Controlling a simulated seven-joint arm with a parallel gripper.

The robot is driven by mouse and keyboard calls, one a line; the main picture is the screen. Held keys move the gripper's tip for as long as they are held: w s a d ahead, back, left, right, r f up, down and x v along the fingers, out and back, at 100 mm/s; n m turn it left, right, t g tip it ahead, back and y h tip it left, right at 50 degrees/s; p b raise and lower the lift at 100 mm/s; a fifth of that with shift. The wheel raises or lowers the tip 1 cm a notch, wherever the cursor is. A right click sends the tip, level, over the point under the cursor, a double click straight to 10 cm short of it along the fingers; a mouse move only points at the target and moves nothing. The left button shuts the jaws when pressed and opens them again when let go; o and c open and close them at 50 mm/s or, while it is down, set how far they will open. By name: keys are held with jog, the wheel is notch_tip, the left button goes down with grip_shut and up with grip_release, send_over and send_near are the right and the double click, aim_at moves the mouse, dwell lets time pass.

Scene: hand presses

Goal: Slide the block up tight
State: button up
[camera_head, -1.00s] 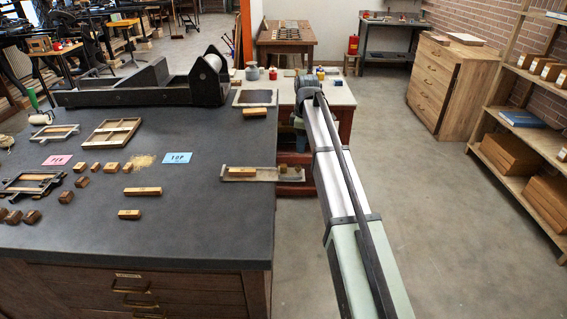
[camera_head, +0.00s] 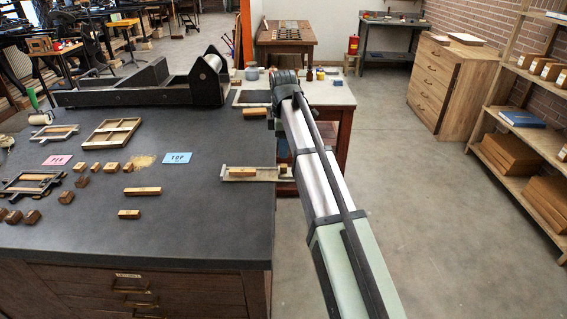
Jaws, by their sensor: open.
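A light wooden block (camera_head: 242,173) sits in the left part of the tray. A small darker piece (camera_head: 284,172) shows at the tray's right end. My gripper (camera_head: 283,160) hangs from the arm's end, just above and behind the tray's right part. It is open and apart from the wooden block. Its fingertips are small and dark, and whether they touch the darker piece cannot be told.
Wooden blocks, a pink card (camera_head: 57,160) and a blue card (camera_head: 176,158) lie on the worktop (camera_head: 190,225). A black press with a roller (camera_head: 210,80) stands behind. A side table (camera_head: 335,94) with jars is beyond.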

aim_at(283, 165)
jog(key=shift+f, duration=3.4)
jog(key=shift+c, duration=0.3)
grip_shut()
